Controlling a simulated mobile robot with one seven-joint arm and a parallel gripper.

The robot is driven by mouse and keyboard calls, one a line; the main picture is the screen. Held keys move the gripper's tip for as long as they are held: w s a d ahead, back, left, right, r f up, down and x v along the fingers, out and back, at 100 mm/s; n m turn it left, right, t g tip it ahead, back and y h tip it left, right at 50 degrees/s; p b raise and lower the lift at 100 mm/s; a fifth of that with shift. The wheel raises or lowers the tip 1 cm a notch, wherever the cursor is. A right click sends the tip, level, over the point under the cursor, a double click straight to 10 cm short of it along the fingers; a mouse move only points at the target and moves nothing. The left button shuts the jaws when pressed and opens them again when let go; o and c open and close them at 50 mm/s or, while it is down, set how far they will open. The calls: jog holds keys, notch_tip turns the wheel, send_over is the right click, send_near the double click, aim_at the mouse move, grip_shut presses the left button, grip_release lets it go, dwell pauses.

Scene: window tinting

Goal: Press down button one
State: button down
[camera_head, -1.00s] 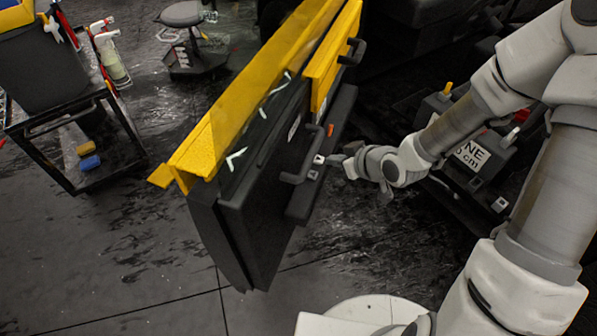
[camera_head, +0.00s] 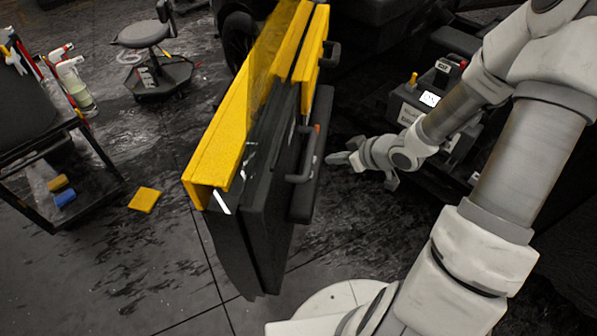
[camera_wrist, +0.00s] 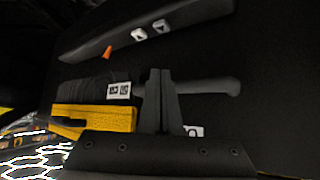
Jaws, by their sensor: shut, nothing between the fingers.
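A black car door panel (camera_head: 268,225) with a yellow upper edge stands upright mid-picture in the head view. In the wrist view, a long dark armrest (camera_wrist: 205,14) on the panel carries two small light square buttons (camera_wrist: 139,34) (camera_wrist: 160,26). I cannot tell which is button one; neither is clear in the head view. My gripper (camera_head: 334,158) is just right of the panel in the head view. Its fingers are together and empty in the wrist view (camera_wrist: 160,72). They are over the door's dark handle (camera_wrist: 210,87) in that picture, below the buttons; contact cannot be told.
A black cart (camera_head: 72,185) with blue and yellow blocks and a stool (camera_head: 143,36) stand at left. A yellow square (camera_head: 145,199) lies on the floor. Dark boxes (camera_head: 405,112) stand right, behind my arm.

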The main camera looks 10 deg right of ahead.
jog(key=shift+s+d, duration=0.1)
dwell(0.4)
jog(key=b, duration=0.5)
send_over(312, 177)
notch_tip(312, 177, down, 8)
jog(key=shift+d+f, duration=0.15)
jog(key=shift+f, duration=0.6)
jog(key=shift+f+b, duration=0.45)
jog(key=shift+f, duration=0.35)
